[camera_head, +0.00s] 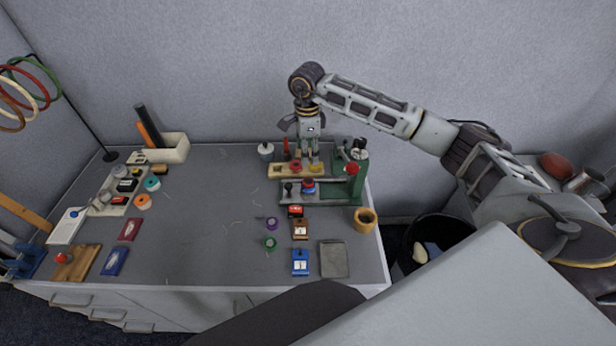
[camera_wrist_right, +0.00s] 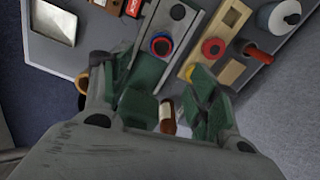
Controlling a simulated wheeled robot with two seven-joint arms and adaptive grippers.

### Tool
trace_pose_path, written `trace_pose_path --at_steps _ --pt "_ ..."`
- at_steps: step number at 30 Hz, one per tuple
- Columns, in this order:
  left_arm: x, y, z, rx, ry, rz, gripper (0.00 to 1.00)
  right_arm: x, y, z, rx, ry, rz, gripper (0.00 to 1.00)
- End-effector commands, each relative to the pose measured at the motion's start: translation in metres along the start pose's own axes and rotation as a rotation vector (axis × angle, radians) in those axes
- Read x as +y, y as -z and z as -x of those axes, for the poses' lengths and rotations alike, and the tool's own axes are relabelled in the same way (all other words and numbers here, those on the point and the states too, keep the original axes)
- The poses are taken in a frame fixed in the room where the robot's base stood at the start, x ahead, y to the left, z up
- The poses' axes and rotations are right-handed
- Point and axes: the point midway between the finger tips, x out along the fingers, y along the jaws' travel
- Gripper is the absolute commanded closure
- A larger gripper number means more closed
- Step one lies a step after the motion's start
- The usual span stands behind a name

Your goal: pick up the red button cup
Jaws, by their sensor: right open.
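A small red round cup (camera_head: 296,167) sits on a tan wooden rail (camera_head: 278,170) at the table's back right. In the right wrist view it shows as a red ring (camera_wrist_right: 213,49) on the tan rail. A second round piece, blue-rimmed with red inside (camera_head: 308,187), sits on the grey rail in front; it also shows in the right wrist view (camera_wrist_right: 160,45). My right gripper (camera_head: 311,159) is open and points down, just right of the red cup and above the rails. It appears empty and apart from the cup. My left gripper is not in view.
A green press (camera_head: 356,186) with a red knob stands close right of my right gripper. A grey-white pot (camera_head: 265,149) and an upright red-orange item (camera_head: 286,148) stand behind the rail. Stamps and a wooden cup (camera_head: 365,220) are in front. The table's middle is clear.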

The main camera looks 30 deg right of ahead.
Motion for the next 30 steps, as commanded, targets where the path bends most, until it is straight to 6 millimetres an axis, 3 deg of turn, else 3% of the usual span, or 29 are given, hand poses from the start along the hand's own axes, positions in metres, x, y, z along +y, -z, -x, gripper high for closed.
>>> trace_pose_path --at_steps 17,30 --pt "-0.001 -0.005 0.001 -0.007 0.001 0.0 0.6 0.0 0.0 -0.004 0.0 -0.001 0.0 0.4" --pt "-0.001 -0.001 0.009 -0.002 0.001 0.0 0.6 0.0 0.001 -0.054 0.001 -0.003 -0.001 0.4"
